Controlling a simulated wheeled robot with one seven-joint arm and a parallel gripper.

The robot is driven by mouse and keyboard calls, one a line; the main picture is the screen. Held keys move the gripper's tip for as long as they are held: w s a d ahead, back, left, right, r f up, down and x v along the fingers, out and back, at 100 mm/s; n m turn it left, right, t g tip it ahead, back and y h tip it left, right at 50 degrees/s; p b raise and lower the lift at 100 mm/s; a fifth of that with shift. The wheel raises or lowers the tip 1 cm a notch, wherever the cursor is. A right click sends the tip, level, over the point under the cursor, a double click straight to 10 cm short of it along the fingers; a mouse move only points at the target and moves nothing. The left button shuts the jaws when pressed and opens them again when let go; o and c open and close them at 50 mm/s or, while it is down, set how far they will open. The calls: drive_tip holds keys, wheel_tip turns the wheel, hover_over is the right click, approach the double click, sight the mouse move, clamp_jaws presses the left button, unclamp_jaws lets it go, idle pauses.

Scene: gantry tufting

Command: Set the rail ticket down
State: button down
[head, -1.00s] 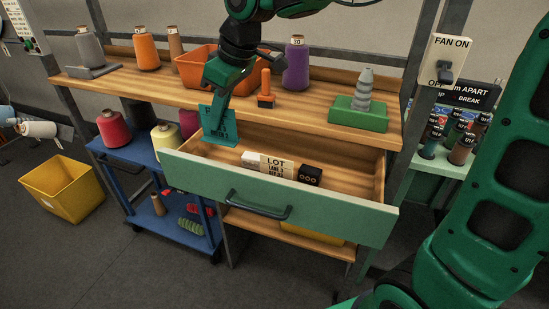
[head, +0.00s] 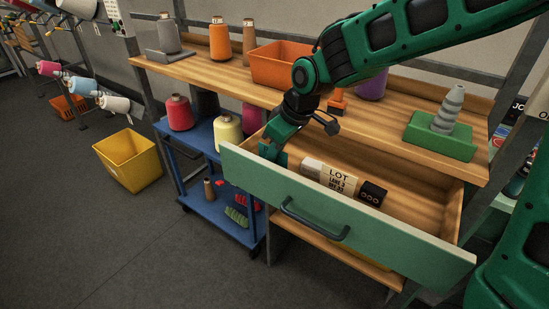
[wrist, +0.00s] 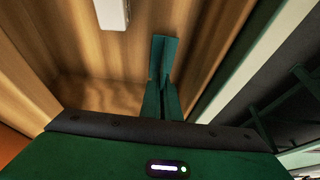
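In the drawer, a white block, a LOT label (head: 338,180) and a black block (head: 372,193) lie to the right. The shelf above holds an orange bin (head: 275,66), thread cones and a green base (head: 440,136) with a grey stacked cone.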

drive_tip(key=shift+f, duration=0.6)
drive_tip(key=shift+f, duration=0.1)
drive_tip(key=c, duration=2)
unclamp_jaws()
drive_tip(key=v, duration=1.2)
